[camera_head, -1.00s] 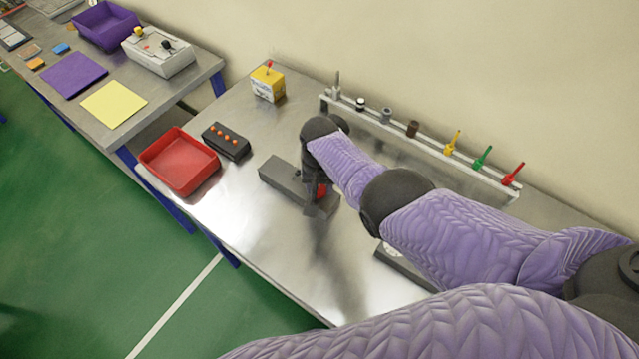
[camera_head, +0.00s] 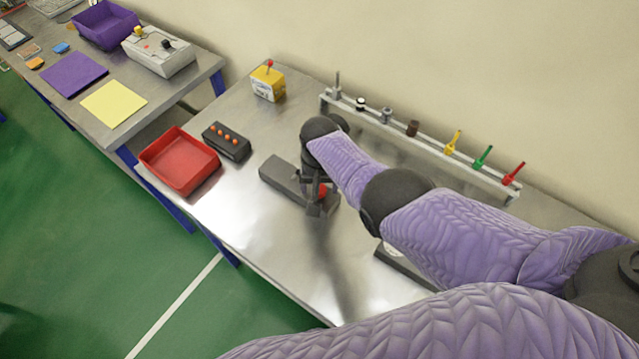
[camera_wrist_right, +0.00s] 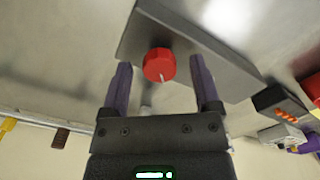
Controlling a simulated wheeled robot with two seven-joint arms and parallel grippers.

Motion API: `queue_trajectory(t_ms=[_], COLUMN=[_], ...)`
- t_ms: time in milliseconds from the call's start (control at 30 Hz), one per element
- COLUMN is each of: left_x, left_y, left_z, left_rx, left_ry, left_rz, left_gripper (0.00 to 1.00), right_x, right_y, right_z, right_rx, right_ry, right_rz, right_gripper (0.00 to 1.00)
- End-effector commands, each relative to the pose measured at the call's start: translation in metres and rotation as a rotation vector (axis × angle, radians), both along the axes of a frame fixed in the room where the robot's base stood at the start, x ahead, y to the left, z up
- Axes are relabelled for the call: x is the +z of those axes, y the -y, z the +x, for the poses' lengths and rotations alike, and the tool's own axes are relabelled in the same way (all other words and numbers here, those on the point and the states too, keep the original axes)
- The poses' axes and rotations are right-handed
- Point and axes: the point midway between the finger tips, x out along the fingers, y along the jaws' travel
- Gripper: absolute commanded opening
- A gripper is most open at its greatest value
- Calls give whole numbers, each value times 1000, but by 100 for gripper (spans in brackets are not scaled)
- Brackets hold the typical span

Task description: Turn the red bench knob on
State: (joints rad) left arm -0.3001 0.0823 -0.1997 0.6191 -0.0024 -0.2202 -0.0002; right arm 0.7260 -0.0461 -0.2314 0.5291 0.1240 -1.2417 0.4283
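The red bench knob (camera_head: 322,189) sits on a long dark grey housing (camera_head: 279,174) on the metal bench. In the right wrist view the round red knob (camera_wrist_right: 158,66) carries a white pointer line running toward its lower edge. My right gripper (camera_head: 314,208) is over the knob. In the wrist view my right gripper (camera_wrist_right: 161,80) is open, with one finger on each side of the knob and a gap on both sides. The fingers partly hide the knob in the head view. My left gripper is not in view.
A red tray (camera_head: 178,163), a black box with orange buttons (camera_head: 227,141) and a yellow box with a red-tipped lever (camera_head: 268,84) stand left of the gripper. A rail (camera_head: 420,144) with several coloured pieces runs along the back. Another dark device is partly hidden beneath my arm.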

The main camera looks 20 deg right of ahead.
Motion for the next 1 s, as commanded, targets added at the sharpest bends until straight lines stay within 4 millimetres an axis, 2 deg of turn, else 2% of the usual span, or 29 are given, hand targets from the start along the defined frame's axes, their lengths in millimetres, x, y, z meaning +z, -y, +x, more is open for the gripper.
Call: queue_trajectory(t_ms=[167,400,533,667,1000], left_x=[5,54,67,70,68], left_y=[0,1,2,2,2], left_z=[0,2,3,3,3], left_rx=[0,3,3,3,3], left_ry=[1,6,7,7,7], left_rz=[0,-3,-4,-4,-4], left_gripper=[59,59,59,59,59], right_x=[6,69,92,100,99], right_y=[0,0,0,0,0], right_z=[0,1,0,0,0], right_rx=[-1,-1,0,0,0], right_ry=[1,3,2,0,0], right_rz=[0,1,0,0,0], right_gripper=[80,80,80,80,80])
